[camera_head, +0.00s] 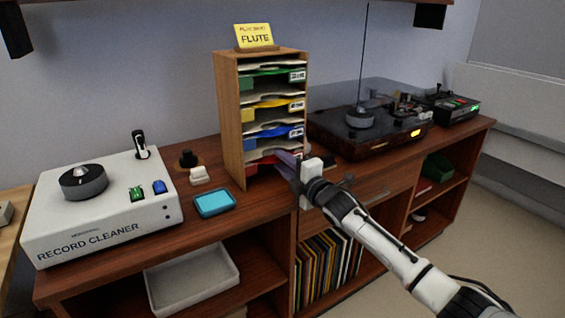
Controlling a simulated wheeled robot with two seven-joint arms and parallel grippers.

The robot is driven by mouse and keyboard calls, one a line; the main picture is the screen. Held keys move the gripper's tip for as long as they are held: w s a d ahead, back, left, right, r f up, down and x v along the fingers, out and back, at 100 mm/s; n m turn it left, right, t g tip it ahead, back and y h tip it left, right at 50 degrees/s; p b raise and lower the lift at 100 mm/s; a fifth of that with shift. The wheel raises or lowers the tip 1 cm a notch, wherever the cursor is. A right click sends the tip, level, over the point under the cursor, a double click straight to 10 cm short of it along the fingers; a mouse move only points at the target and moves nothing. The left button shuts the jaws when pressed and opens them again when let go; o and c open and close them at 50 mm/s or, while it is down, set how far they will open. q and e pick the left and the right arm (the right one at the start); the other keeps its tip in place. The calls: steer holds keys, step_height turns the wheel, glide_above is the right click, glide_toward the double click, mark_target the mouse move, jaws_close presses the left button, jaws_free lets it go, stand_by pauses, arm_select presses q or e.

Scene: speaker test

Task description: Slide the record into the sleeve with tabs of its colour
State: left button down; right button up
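A wooden rack (230,112) stands on the cabinet top and holds sleeves in stacked slots. From top to bottom the sleeves have green tabs (247,84), yellow tabs (248,115), blue tabs (249,143) and red tabs (250,170). My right gripper (287,164) is at the front of the rack, at the level of the lowest, red-tabbed sleeve, and partly covers it. A dark purplish shape shows at its tip; I cannot tell whether this is its fingers or something held. No record can be made out clearly. My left gripper is out of view.
A yellow FLUTE card (254,37) stands on the rack. Right are a turntable (365,128) and a small black device (452,107). Below is a white bin (192,280).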

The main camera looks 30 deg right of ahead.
steer(key=shift+c, duration=0.9)
steer(key=shift+s+r+p, duration=0.1)
steer(key=shift+s+p, duration=0.65)
steer(key=shift+s, duration=0.05)
steer(key=shift+s+d+p, duration=0.15)
steer(key=shift+s+p, duration=0.7)
steer(key=shift+s, duration=0.5)
steer(key=shift+s+d+p, duration=0.1)
steer(key=shift+s+p, duration=0.75)
steer(key=shift+s, duration=0.5)
